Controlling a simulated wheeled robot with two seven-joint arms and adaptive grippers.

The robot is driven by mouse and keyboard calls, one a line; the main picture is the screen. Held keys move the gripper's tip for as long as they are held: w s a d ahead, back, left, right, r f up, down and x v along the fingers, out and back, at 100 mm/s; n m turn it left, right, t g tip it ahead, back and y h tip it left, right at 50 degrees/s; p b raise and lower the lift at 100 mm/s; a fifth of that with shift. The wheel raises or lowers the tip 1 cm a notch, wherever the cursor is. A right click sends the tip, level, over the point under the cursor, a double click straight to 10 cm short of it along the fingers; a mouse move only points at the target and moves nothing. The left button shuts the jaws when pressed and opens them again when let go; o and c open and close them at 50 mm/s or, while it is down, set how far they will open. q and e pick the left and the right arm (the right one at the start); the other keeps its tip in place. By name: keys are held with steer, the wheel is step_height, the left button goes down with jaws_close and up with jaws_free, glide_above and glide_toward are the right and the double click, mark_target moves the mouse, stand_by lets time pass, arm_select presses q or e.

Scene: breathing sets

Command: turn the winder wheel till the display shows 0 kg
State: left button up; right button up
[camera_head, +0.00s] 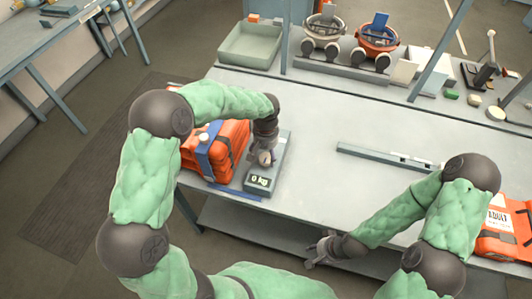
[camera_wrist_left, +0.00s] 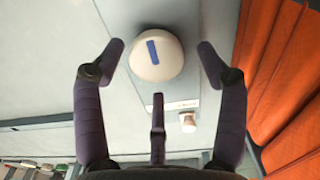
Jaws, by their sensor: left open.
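The winder wheel (camera_wrist_left: 157,66) is a round cream disc with a blue bar on its face, in the left wrist view. My left gripper (camera_wrist_left: 162,50) is open, with its fingers spread to the sides of and below the wheel in that view; I cannot tell whether they touch it. In the head view the left gripper (camera_head: 263,156) is over the grey unit, largely hiding the wheel. The display (camera_head: 261,181) at the unit's front reads 0 kg. My right gripper (camera_head: 322,250) is open and empty near the table's front edge.
An orange bag with a blue strap (camera_head: 222,150) stands left of the unit. A grey bar (camera_head: 385,157) lies on the table to the right. Two masks in stands, a green tray (camera_head: 249,45) and small tools line the back. The table's middle is clear.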

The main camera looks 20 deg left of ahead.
mark_target(266, 156)
arm_select(q)
step_height(266, 156, up, 12)
steer(key=shift+f, duration=0.15)
steer(key=shift+a+f, duration=0.1)
stand_by(0.6)
